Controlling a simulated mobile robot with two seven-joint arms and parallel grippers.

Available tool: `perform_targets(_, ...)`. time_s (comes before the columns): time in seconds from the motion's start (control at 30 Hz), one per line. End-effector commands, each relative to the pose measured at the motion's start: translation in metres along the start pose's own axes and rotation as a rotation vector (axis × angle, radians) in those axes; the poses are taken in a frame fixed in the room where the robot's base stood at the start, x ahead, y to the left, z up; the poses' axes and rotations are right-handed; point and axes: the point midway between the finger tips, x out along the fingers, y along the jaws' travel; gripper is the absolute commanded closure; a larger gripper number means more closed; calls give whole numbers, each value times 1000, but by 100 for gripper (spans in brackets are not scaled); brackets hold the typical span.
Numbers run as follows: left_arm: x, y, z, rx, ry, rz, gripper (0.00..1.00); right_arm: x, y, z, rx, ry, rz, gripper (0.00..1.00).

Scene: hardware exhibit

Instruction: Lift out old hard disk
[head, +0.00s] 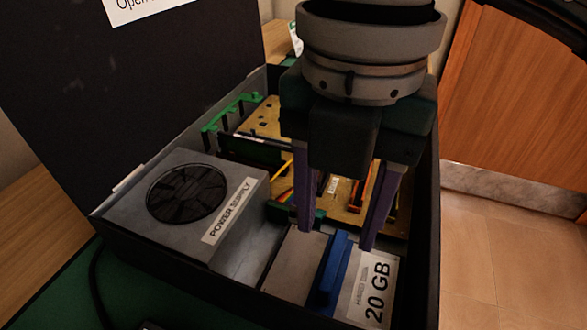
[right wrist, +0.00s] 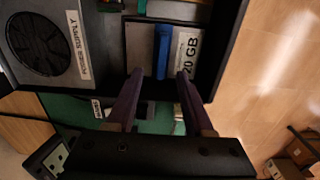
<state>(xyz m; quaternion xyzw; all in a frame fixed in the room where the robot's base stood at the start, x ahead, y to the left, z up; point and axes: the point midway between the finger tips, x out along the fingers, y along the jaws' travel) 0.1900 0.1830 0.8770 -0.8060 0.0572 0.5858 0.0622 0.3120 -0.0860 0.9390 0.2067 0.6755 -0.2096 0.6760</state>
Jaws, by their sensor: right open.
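The old hard disk (head: 297,264) is a grey box labelled 20 GB with a raised blue handle (head: 330,270). It sits in the front right of the open computer case (head: 424,240), beside the power supply. My right gripper (head: 336,238) points down over the disk with its purple fingers apart and empty. In the right wrist view the disk (right wrist: 141,45) lies beyond the gripper (right wrist: 160,74), and the handle's end shows between the fingertips. The fingers appear on either side of the handle; whether they are level with it is unclear. My left gripper is out of view.
The power supply (head: 187,205) fills the case's left side. Circuit boards and coloured cables (head: 283,187) lie behind the disk. The black lid (head: 120,90) stands open at left. The case walls stand close to the disk. A green mat (head: 75,292) lies under the case.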

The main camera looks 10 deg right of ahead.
Motion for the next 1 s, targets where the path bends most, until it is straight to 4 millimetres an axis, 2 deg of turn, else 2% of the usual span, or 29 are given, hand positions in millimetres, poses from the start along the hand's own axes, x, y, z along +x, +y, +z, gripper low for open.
perform_targets(0.17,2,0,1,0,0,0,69,16,-1,0,-1,2,-1,48)
perform_targets(0.4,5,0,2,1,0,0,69,54,-4,3,-2,4,-1,48)
perform_targets(0.53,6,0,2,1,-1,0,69,62,-3,4,-2,2,2,48)
perform_targets(0.73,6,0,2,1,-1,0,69,62,-3,4,-3,2,3,48)
perform_targets(1.0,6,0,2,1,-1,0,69,62,-3,4,-3,2,3,77)
